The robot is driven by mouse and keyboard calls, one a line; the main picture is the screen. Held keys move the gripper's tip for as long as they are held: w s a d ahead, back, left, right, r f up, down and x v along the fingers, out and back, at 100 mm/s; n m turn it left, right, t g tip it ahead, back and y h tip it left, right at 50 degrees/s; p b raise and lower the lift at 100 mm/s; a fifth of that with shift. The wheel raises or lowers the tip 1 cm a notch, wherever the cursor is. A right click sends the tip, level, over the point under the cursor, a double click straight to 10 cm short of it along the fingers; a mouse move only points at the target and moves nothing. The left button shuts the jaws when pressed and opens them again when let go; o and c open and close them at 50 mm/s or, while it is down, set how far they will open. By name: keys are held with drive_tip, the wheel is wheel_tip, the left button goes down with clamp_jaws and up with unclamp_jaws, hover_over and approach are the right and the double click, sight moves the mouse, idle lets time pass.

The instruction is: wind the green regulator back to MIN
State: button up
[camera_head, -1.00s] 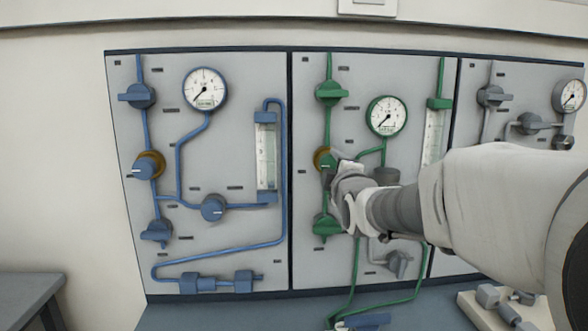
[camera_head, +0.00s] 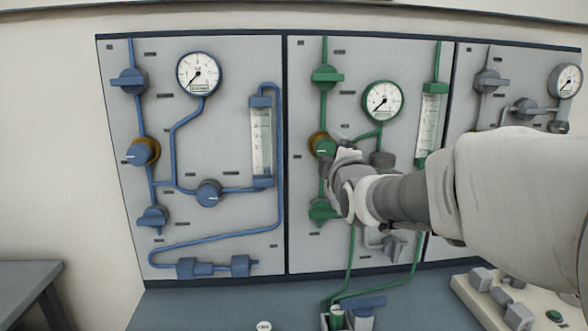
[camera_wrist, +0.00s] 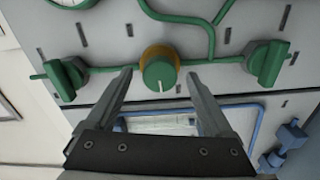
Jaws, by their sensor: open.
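The green regulator is a round green knob (camera_wrist: 160,74) with a white pointer line and a brass collar, on the green pipe of the middle panel. It also shows in the head view as a green knob (camera_head: 325,148), partly beside my wrist. My gripper (camera_wrist: 158,84) is open and empty in the wrist view, its two fingers on either side of the knob's line, a little short of it. In the head view my gripper (camera_head: 340,160) is close to the knob, its fingertips hard to make out. The green gauge (camera_head: 383,100) sits above right. MIN marks are not readable.
Green valve handles sit above (camera_head: 327,77) and below (camera_head: 322,211) the knob on the same pipe. A blue panel (camera_head: 225,130) stands to the left and a grey panel (camera_head: 500,65) to the right. A bench (camera_head: 220,305) runs below, with fittings on it.

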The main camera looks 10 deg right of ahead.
drive_tip(key=s+p, duration=0.1)
drive_tip(key=s, duration=1.5)
drive_tip(key=shift+p, duration=0.4)
drive_tip(key=shift+f, duration=0.1)
drive_tip(key=s+f+m+g, duration=1.2)
drive_tip(key=s+f+m, duration=0.3)
drive_tip(key=s, duration=0.1)
wheel_tip(320, 180, up, 19)
drive_tip(key=m+p, duration=0.1)
drive_tip(key=p, duration=1.8)
drive_tip(key=shift+s+a, duration=0.2)
drive_tip(key=shift+s, duration=0.2)
drive_tip(key=shift+o, duration=0.2)
drive_tip(key=shift+f, duration=0.1)
